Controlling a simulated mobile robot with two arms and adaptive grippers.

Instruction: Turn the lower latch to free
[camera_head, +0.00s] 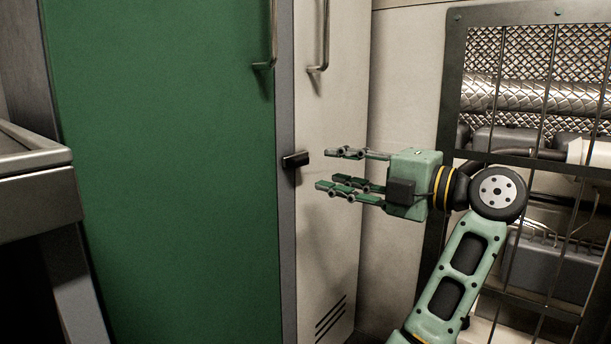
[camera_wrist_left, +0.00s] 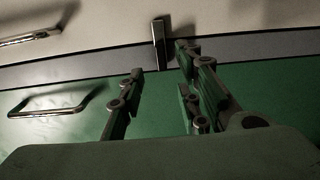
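A small dark latch (camera_head: 295,159) sits on the grey strip between the green door and the cream panel. It lies roughly level, across the strip, and is the only latch in view. My left gripper (camera_head: 325,170) is open and empty, with its fingertips a little to the right of the latch in the head view and apart from it. In the left wrist view the latch (camera_wrist_left: 158,36) stands just beyond the gap between the open fingertips (camera_wrist_left: 162,62). My right gripper is not in view.
The green door (camera_head: 165,170) and cream panel (camera_head: 325,225) each carry a bar handle above the latch. A barred mesh frame (camera_head: 450,100) with pipes behind it stands at right. A metal counter (camera_head: 35,205) juts in at left. The space before the green door is clear.

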